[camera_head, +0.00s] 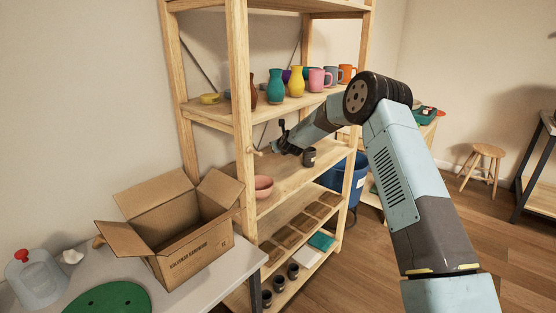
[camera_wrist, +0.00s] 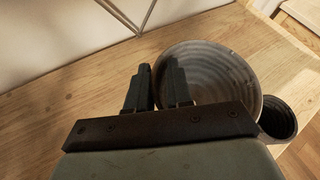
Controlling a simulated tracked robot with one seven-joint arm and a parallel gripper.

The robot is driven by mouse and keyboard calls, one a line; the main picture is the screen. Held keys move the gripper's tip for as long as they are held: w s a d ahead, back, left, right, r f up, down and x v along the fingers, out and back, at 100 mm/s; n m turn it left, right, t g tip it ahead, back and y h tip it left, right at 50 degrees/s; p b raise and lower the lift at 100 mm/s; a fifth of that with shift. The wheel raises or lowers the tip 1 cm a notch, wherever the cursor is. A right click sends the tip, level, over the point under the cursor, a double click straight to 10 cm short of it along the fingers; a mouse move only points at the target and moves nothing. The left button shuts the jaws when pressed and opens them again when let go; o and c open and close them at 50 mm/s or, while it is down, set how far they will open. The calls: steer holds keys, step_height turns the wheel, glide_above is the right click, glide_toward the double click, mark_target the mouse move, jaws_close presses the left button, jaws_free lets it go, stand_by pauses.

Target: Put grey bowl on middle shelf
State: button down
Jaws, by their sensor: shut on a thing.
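The grey bowl (camera_wrist: 222,75) shows in the wrist view as a ribbed round bowl over the wooden shelf surface. My gripper (camera_wrist: 160,80) is shut on its left rim, with one finger outside and one inside. I cannot tell whether the bowl touches the shelf. In the head view my gripper (camera_head: 281,143) reaches into the middle shelf (camera_head: 285,178), and the bowl is not clearly visible there, probably hidden by my arm.
A dark cup (camera_head: 309,156) stands just right of the bowl, also in the wrist view (camera_wrist: 278,117). A pink bowl (camera_head: 263,187) sits on the left of this shelf. Vases and mugs (camera_head: 297,82) line the shelf above. An open cardboard box (camera_head: 175,225) stands left.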

steer(key=f, duration=0.1)
steer(key=a+f, duration=0.1)
steer(key=shift+f, duration=0.35)
steer(key=shift+s+f, duration=0.1)
steer(key=shift+f, duration=1.8)
steer(key=c, duration=1)
jaws_free()
steer(key=shift+o, duration=0.2)
steer(key=v, duration=1.2)
